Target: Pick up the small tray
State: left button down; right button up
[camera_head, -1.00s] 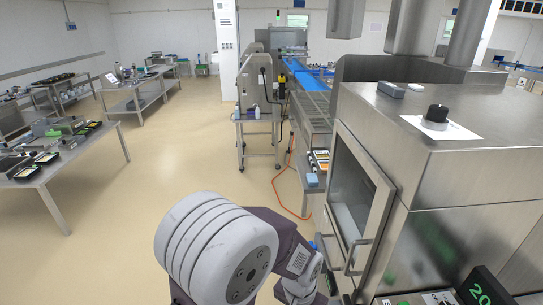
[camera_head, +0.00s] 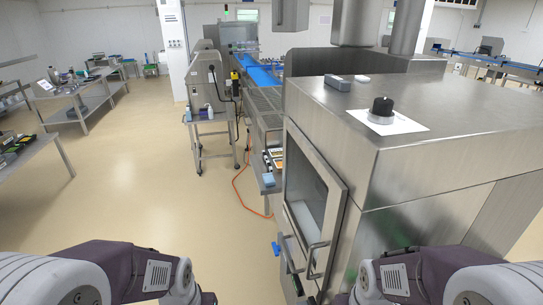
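I cannot make out a small tray for certain in the head view. Small dark trays or packs (camera_head: 18,143) lie on the table at the left edge, too small and cut off to tell apart. My two arms come in along the bottom edge, one at the left and one at the right. Both grippers are out of the frame, below it or hidden behind the arm links, so their state does not show.
A large steel machine (camera_head: 430,185) with a glass door (camera_head: 308,190) fills the right. A steel table (camera_head: 40,150) is at the left. An orange hose (camera_head: 238,190) lies on the floor. The floor between is clear.

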aim_at(277, 154)
jog(key=i+u, duration=0.1)
jog(key=u, duration=0.6)
jog(key=i, duration=2.7)
jog(key=i+j, duration=0.1)
jog(key=i, duration=2.55)
jog(key=z, duration=2.95)
jog(key=i+l+z, duration=0.1)
jog(key=z, duration=0.4)
jog(key=i+l+z, duration=0.1)
jog(key=z, duration=0.4)
jog(key=i+l+z, duration=0.1)
jog(key=z, duration=0.4)
jog(key=i+z, duration=0.15)
jog(key=z, duration=0.35)
